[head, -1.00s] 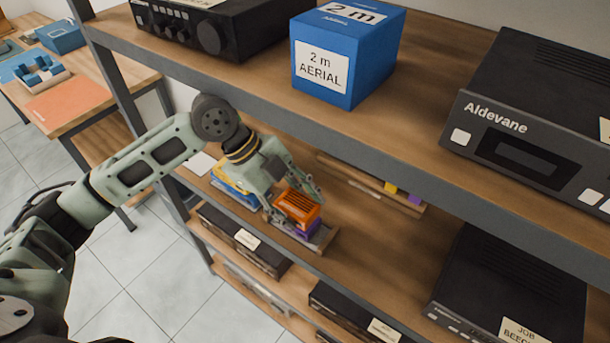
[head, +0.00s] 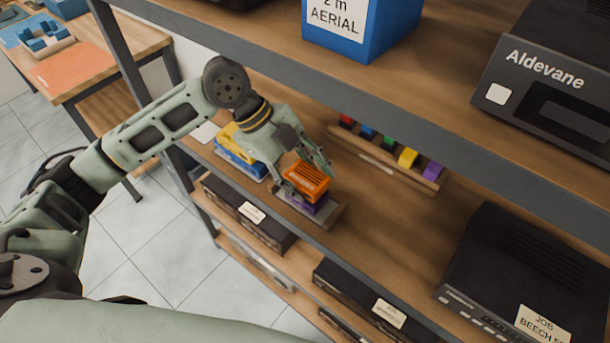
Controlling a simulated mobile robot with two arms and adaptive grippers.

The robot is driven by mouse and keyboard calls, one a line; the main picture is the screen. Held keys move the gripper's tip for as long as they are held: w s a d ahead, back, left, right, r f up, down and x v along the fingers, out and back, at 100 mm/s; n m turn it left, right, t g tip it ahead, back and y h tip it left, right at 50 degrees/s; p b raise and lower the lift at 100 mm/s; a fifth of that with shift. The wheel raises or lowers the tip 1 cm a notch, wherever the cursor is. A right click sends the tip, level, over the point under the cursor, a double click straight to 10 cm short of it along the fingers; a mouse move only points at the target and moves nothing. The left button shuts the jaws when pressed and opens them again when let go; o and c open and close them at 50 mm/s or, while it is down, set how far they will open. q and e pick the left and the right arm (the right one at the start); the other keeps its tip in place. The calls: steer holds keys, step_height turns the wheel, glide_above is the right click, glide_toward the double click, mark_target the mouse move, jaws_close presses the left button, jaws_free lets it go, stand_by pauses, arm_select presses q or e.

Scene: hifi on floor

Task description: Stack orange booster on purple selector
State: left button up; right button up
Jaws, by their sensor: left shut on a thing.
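The orange booster (head: 306,180) is a small ribbed orange block on the middle shelf, in the head view. The purple selector (head: 315,208) is directly beneath it, mostly hidden, on a grey tray-like base (head: 328,217) near the shelf's front edge. My left gripper (head: 304,181) reaches in from the left and is shut on the orange booster, its fingers on either side. The booster looks to be on or just above the selector; I cannot tell whether they touch. My right gripper is not in view.
A yellow block and a blue block (head: 240,163) stand left of the gripper. Behind is a wooden rack (head: 385,172) with several coloured blocks. A black unit (head: 520,270) stands on the right. The upper shelf edge (head: 330,100) hangs above my arm.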

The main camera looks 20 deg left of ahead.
arm_select(q)
steer(key=shift+s+p, duration=0.1)
steer(key=shift+p, duration=0.35)
stand_by(1.0)
steer(key=shift+f, duration=0.45)
stand_by(0.5)
steer(key=o, duration=1.2)
steer(key=shift+o, duration=0.5)
steer(key=shift+a+r, duration=0.25)
steer(key=shift+r, duration=0.15)
steer(key=v, duration=0.4)
steer(key=shift+a, duration=0.55)
steer(key=s+a, duration=0.1)
steer(key=a, duration=0.9)
steer(key=shift+a, duration=0.4)
